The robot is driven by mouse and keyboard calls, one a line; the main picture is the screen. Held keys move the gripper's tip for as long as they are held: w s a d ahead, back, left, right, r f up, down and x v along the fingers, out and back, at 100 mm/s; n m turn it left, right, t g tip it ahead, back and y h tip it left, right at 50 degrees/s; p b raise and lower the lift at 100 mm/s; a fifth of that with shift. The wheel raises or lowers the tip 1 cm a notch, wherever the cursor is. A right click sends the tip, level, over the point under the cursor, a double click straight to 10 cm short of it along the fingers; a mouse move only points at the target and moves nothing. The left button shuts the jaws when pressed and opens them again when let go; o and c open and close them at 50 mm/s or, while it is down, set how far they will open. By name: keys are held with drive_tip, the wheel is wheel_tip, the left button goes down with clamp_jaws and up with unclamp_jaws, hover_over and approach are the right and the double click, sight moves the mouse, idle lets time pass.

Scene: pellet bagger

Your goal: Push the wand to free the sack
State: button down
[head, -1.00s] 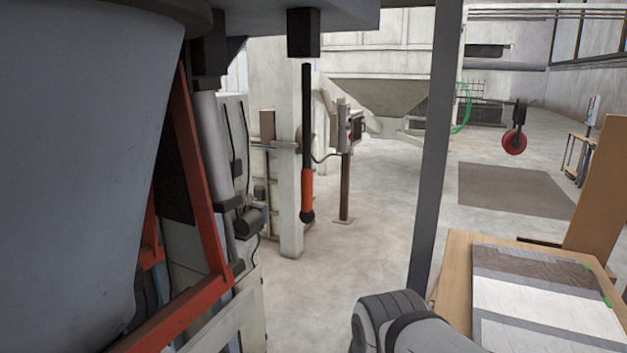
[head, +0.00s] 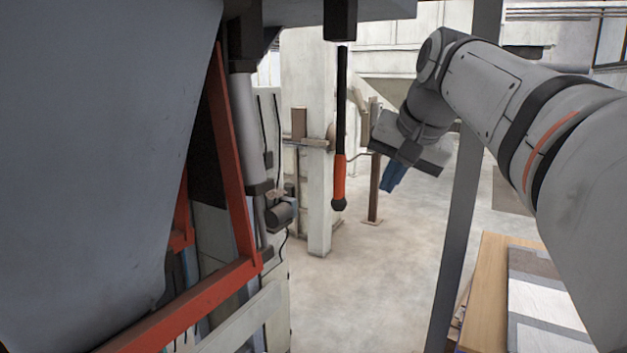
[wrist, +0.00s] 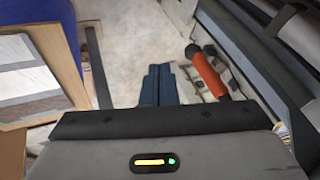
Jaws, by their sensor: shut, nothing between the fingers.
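The wand (head: 340,125) hangs straight down from a dark block under the overhead housing in the head view. It is a black rod with an orange grip and a black ball end. In the wrist view its orange grip (wrist: 207,75) is right of the fingers. My gripper (head: 393,178) has its blue fingers together and empty. It is to the right of the wand's grip, with a visible gap between them. The fingers also show in the wrist view (wrist: 158,86). A large blue-grey bulging body (head: 90,150) fills the left; I cannot tell whether it is the sack.
An orange-red frame (head: 232,165) stands beside the grey body. A grey post (head: 465,200) rises near my arm. A wooden table (head: 488,290) with flat pale sheets or bags (head: 535,305) is at lower right. Open floor (head: 370,280) lies below the wand.

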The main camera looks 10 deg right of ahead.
wheel_tip(320, 180, up, 6)
drive_tip(key=w+d+m+t, duration=0.1)
drive_tip(key=w, duration=0.1)
drive_tip(key=shift+w, duration=0.2)
drive_tip(key=shift+f, duration=0.1)
approach(345, 186)
wheel_tip(345, 186, down, 4)
drive_tip(key=d, duration=0.3)
drive_tip(key=w+a+p, duration=0.1)
drive_tip(key=w+a, duration=0.2)
drive_tip(key=shift+a, duration=0.15)
